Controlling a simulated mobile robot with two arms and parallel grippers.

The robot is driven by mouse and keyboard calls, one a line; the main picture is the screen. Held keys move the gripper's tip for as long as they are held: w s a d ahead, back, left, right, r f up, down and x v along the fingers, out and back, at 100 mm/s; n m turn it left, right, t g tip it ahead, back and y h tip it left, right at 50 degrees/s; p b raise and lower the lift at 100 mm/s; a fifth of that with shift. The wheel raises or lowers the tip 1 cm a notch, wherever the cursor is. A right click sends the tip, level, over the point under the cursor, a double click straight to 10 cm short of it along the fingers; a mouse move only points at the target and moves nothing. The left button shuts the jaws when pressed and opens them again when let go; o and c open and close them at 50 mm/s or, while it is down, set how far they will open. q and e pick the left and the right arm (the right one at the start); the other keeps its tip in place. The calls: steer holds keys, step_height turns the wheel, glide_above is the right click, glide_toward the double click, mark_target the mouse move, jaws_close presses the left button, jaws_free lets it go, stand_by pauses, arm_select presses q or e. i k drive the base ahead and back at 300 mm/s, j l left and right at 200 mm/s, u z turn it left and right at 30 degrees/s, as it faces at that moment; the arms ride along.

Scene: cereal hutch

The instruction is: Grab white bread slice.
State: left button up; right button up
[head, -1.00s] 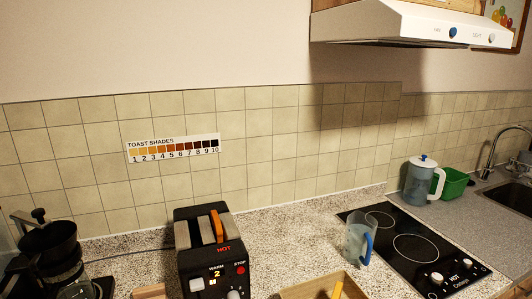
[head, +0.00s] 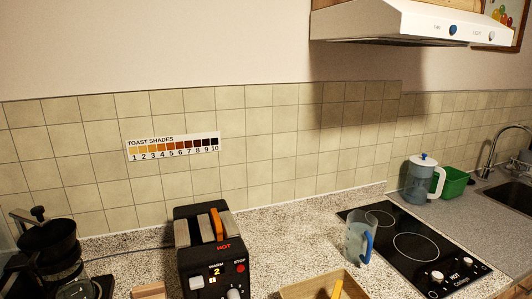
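No white bread slice can be made out for certain. A black toaster (head: 212,262) stands on the counter at the bottom, left of the middle, with its front lit "HOT" and "2". An orange-brown upright piece (head: 217,225) shows at its top, and I cannot tell whether it is bread. A light brown object (head: 149,291) is cut off by the bottom edge, left of the toaster; I cannot tell what it is. Neither of my grippers is in view.
A wooden tray (head: 296,292) with a yellow item is partly cut off at the bottom. A clear jug with a blue handle (head: 357,240) stands beside the black cooktop (head: 402,226). A dark coffee maker (head: 55,250) is at the left. Speckled counter (head: 285,237) lies free behind the tray.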

mark_target(217, 225)
steer(key=k+j+u, duration=0.15)
steer(key=j, duration=0.2)
steer(key=i+l+z, duration=0.1)
steer(key=l, duration=0.35)
steer(key=i+l+z, duration=0.1)
steer(key=l, duration=0.3)
steer(key=i+l+z, duration=0.15)
steer(key=l, duration=0.25)
steer(key=i+l+z, duration=0.1)
steer(key=l, duration=0.3)
